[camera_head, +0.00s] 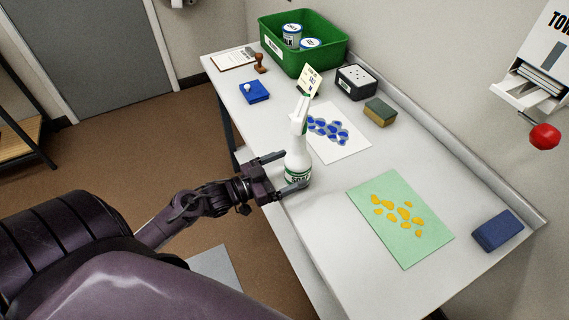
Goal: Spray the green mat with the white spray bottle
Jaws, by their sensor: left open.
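The white spray bottle (298,150) stands upright near the left edge of the table, with a green and white label low on its body. My left gripper (292,172) is open, with its fingers reaching to either side of the bottle's lower body. I cannot tell whether the fingers touch it. The green mat (369,213) lies flat on the table to the right and nearer, with several yellow-orange patches on it. My right gripper is not in view.
A white sheet with blue patches (352,148) lies behind the bottle. A sponge (380,112), black box (355,82), small sign (309,80), blue box (253,92) and green bin (334,55) stand farther back. A dark blue block (497,230) sits right of the mat.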

